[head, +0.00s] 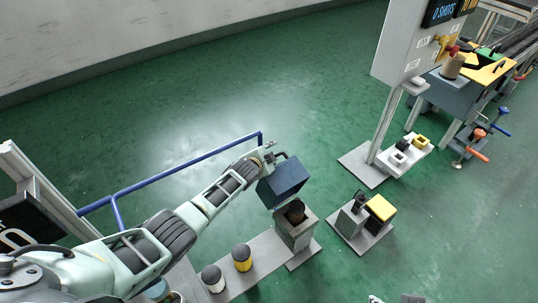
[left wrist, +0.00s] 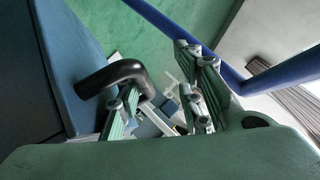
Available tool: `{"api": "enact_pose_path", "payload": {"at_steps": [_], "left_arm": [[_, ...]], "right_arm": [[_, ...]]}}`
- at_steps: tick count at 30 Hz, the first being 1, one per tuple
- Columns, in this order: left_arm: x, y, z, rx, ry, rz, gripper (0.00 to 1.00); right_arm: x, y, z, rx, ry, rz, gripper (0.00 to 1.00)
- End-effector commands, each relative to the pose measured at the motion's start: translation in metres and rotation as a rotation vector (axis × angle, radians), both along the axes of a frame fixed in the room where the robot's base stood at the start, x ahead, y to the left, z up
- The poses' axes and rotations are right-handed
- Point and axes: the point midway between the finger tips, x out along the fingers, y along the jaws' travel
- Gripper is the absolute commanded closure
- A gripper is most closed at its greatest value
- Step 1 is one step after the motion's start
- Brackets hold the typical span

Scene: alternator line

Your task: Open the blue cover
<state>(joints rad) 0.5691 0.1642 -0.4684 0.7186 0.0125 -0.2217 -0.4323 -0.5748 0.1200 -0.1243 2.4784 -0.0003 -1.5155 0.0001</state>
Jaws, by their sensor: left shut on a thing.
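The blue cover (head: 283,182) is tilted up above a grey box (head: 293,236), with the box's opening showing below it. A dark brown round thing (head: 295,211) shows in the opening. My left gripper (head: 270,154) is at the cover's upper edge. In the left wrist view the cover (left wrist: 75,65) fills the left side, and its black bent handle (left wrist: 112,74) reaches to the fingers of my left gripper (left wrist: 160,110). The gripper is shut on the handle; the exact contact is partly hidden.
A blue rail (head: 190,168) runs behind my left arm. A black-and-white cylinder (head: 213,278) and a yellow one (head: 242,257) stand on a grey bench left of the box. A stand with a yellow-topped box (head: 380,208) is to the right. Green floor behind is clear.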

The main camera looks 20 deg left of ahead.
Motion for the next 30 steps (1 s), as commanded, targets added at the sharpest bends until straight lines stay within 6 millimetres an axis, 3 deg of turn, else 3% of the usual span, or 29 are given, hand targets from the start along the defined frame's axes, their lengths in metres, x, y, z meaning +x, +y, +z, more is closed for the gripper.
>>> {"api": "enact_pose_path", "payload": {"at_steps": [1, 7, 8, 30], "left_arm": [[-0.004, 0.009, -0.01, 0.015, 0.003, 0.002, 1.0], [-0.005, 0.009, -0.012, 0.014, 0.005, 0.003, 1.0], [-0.005, 0.009, -0.012, 0.014, 0.005, 0.003, 0.68], [-0.008, -0.002, -0.016, 0.002, 0.019, -0.003, 0.71]], "right_arm": [[0.0, 0.0, -0.004, 0.0, 0.0, 0.0, 0.6], [0.0, 0.0, -0.004, 0.0, 0.0, 0.0, 0.6], [0.0, 0.0, -0.004, 0.0, 0.0, 0.0, 0.6], [0.0, 0.0, -0.003, 0.001, 0.0, 0.0, 0.6]]}}
